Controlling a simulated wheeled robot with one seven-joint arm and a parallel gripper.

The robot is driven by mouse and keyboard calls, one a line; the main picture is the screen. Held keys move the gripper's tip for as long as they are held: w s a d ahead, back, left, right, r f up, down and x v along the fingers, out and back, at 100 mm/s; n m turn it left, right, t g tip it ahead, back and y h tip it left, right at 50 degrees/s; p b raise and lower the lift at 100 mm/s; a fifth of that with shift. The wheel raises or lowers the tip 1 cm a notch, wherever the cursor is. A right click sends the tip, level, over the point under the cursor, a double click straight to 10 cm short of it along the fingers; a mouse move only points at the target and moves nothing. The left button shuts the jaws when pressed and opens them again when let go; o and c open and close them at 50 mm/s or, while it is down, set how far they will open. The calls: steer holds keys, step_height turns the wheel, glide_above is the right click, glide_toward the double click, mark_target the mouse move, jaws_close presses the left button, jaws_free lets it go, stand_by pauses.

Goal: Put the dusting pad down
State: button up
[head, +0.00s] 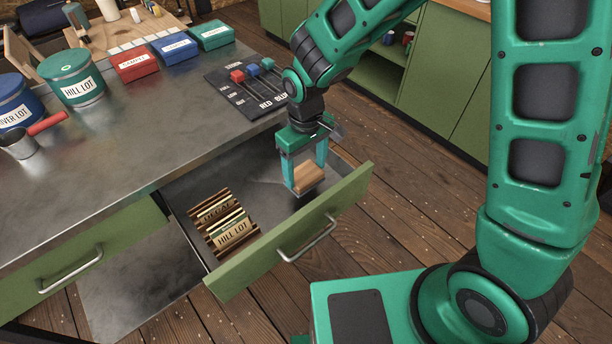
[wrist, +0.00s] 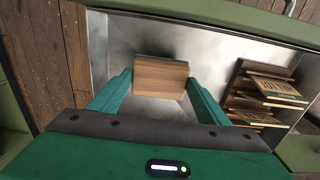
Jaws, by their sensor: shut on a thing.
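The dusting pad (head: 308,178) has a wooden back and a dark underside. It is between the fingers of my gripper (head: 305,174), over the right part of the open drawer (head: 268,192). In the wrist view the pad (wrist: 160,78) sits between the two green fingertips of my gripper (wrist: 160,88), with bare metal drawer floor around it. My gripper is shut on the pad. I cannot tell whether the pad touches the drawer floor.
A rack of wooden lot signs (head: 224,220) lies in the left part of the drawer. The drawer front (head: 290,240) stands pulled out.

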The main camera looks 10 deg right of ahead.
mark_target(305, 174)
steer(key=shift+f, duration=1.9)
steer(key=shift+f, duration=0.15)
steer(key=o, duration=0.9)
steer(key=shift+o, duration=0.2)
step_height(305, 174, up, 12)
